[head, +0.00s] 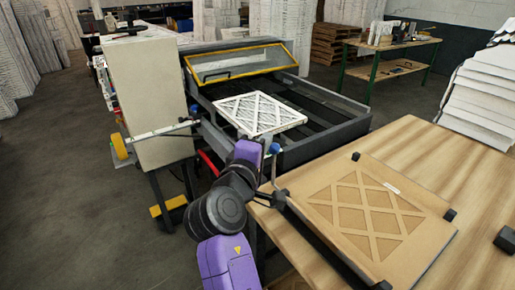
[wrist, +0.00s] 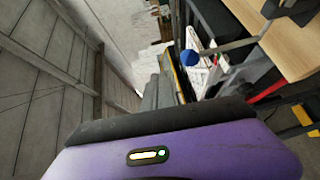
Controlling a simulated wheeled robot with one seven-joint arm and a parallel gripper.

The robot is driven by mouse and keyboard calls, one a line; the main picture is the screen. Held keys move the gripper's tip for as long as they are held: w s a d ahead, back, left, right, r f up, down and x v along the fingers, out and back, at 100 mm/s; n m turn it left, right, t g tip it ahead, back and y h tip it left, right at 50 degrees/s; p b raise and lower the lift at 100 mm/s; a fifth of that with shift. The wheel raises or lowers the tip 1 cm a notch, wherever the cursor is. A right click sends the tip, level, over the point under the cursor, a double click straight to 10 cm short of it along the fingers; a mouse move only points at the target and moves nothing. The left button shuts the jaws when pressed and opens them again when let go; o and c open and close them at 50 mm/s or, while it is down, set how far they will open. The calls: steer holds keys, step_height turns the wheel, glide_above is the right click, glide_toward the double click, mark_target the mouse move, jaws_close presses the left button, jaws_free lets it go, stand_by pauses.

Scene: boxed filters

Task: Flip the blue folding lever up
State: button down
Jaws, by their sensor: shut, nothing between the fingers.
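The folding lever is a thin grey rod with a blue knob (head: 274,148). It runs up the picture from a black bracket (head: 279,197) at the left edge of the wooden table; I cannot tell how far it is tilted. In the wrist view the blue knob (wrist: 188,57) and its grey rod show beyond my purple hand, apart from it. My gripper (head: 248,152) is just left of the knob in the head view. It is shut and empty, and its fingertips are mostly hidden.
A filter in a brown cardboard frame (head: 368,208) lies on the wooden table (head: 415,140) between black corner blocks. A second blue knob (head: 193,109) is at the machine's left.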

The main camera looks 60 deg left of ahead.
steer(key=shift+s+d+r+b, duration=0.1)
steer(key=shift+s+d+r, duration=0.15)
steer(key=shift+s+d, duration=0.35)
steer(key=shift+s+d+r+b, duration=0.15)
steer(key=shift+s+d+r, duration=0.25)
steer(key=shift+s, duration=0.3)
steer(key=shift+s+d+r+b, duration=0.1)
steer(key=shift+s+d+r, duration=0.05)
steer(key=shift+s+d, duration=0.45)
steer(key=shift+a, duration=0.1)
